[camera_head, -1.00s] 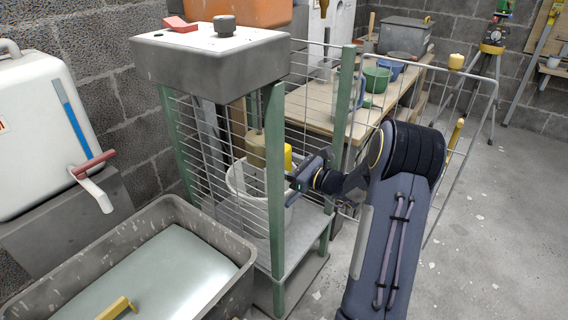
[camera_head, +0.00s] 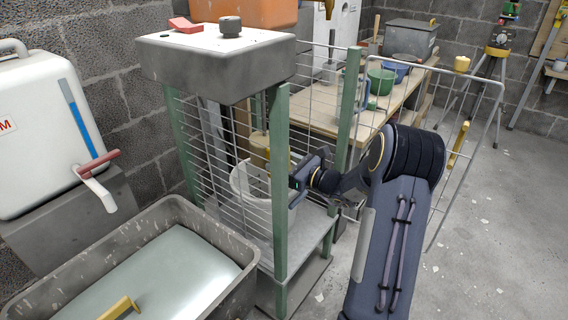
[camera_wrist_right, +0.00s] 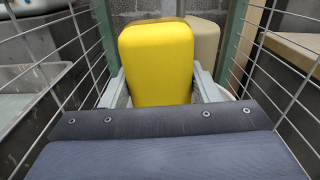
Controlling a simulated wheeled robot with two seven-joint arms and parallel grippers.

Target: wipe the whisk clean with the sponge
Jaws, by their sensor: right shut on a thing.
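My right gripper (camera_head: 297,181) reaches through the open side of the caged mixer, close by its green front post. In the right wrist view its two grey fingers (camera_wrist_right: 160,90) are shut on the yellow sponge (camera_wrist_right: 156,62), which stands upright between them. A tan cylindrical piece (camera_head: 259,150), probably the whisk's upper part, hangs over a white bucket (camera_head: 243,187). It shows beside and behind the sponge in the wrist view (camera_wrist_right: 206,42); I cannot tell whether they touch. No whisk wires are visible. My left gripper is not in view.
The mixer's grey head (camera_head: 215,62) sits above wire side panels and green posts. An open wire door (camera_head: 437,190) stands right of my arm. A grey water trough (camera_head: 222,288) is at lower left. A cluttered wooden workbench (camera_head: 328,118) stands behind. Floor at right is clear.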

